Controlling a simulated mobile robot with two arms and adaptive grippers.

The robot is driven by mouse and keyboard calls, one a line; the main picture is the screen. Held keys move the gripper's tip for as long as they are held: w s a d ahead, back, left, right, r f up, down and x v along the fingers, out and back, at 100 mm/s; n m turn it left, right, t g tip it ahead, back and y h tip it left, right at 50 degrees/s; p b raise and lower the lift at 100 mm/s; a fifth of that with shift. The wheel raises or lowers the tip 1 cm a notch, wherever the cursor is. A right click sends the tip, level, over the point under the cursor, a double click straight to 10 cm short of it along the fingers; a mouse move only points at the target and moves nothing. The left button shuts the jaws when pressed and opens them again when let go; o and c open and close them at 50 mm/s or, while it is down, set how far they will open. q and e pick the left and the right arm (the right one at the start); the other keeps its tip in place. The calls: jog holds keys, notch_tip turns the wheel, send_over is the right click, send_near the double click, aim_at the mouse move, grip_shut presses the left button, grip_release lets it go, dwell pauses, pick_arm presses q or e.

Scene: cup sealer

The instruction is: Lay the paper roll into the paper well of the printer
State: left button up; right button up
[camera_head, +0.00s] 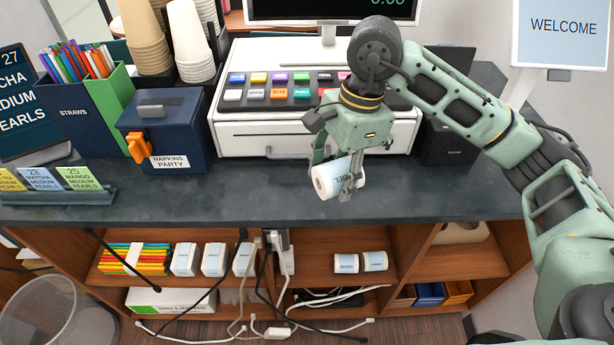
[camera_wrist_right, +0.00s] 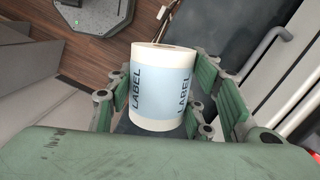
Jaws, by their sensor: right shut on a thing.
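The white paper roll (camera_head: 330,181) with a pale blue label band is in my right gripper (camera_head: 338,176), above the front part of the dark counter. In the right wrist view the roll (camera_wrist_right: 163,88) stands between the green fingers, which are shut on its sides, with the word LABEL readable. A black box (camera_head: 447,142) beside the cash register, partly behind my right arm, may be the printer. I cannot make out an open paper well in it. My left gripper is not in view.
The white cash register (camera_head: 300,136) with colored keys stands behind the roll. A navy napkin box (camera_head: 168,128) and straw holder (camera_head: 82,100) are at left. Two more rolls (camera_head: 375,261) lie on the shelf below. The counter's front strip (camera_head: 200,208) is mostly clear.

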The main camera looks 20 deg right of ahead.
jog(key=p, duration=0.2)
send_over(305, 197)
jog(key=f, duration=0.4)
jog(key=shift+d+f, duration=0.1)
jog(key=shift+d, duration=0.25)
notch_tip(305, 197, down, 4)
jog(key=shift+r+p, duration=0.1)
jog(key=shift+p, duration=0.9)
jog(key=shift+w+f, duration=0.1)
jog(key=shift+f, duration=0.1)
jog(key=shift+f+b, duration=0.2)
jog(key=shift+b, duration=0.1)
jog(key=o, duration=1.2)
jog(key=shift+r, duration=0.1)
jog(key=shift+o, duration=0.2)
